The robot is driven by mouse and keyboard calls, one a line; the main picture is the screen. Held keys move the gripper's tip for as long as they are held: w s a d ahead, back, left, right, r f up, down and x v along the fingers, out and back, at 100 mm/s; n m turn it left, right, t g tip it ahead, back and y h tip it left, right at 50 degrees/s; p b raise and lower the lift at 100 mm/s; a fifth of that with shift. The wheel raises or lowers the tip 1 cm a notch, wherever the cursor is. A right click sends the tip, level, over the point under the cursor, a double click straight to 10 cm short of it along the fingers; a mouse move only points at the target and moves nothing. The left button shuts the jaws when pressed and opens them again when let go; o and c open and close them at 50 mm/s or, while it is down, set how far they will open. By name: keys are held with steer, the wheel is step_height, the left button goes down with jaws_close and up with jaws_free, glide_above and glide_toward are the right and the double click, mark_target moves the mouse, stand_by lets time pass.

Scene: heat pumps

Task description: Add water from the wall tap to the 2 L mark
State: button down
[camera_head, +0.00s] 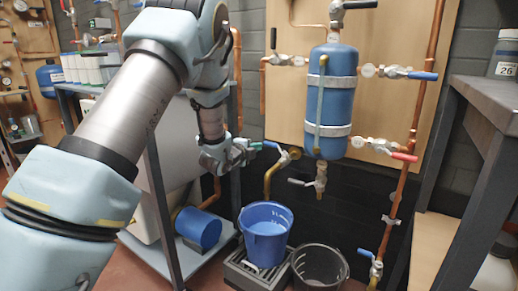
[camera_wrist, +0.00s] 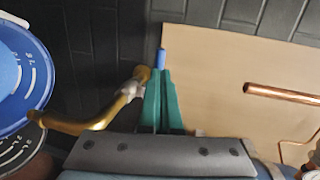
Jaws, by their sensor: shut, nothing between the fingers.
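The wall tap (camera_head: 283,160) is a brass pipe with a curved spout and a blue lever (camera_head: 271,145). In the wrist view the spout (camera_wrist: 95,122) reaches left over the rim of the blue bucket, and the lever (camera_wrist: 161,56) shows at my fingertips. The blue bucket (camera_head: 265,222) stands upright under the spout, with pale blue inside. In the wrist view the bucket (camera_wrist: 42,95) is cut off; white litre marks show, but I cannot read the level against 2 L. I make out no stream. My gripper (camera_head: 255,146) has green fingers (camera_wrist: 162,85), shut and empty, beside the lever.
The bucket stands on a grey slatted stand (camera_head: 254,277). A black bucket (camera_head: 319,268) is right of it. A blue tank (camera_head: 331,100) with copper pipes and valves hangs on the wooden panel (camera_head: 283,40). A grey bench (camera_head: 487,100) is at right, a trolley (camera_head: 165,215) at left.

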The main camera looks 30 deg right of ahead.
steer(key=p+v, duration=0.1)
steer(key=v, duration=0.8)
steer(key=shift+w+a, duration=0.25)
steer(key=shift+w, duration=0.15)
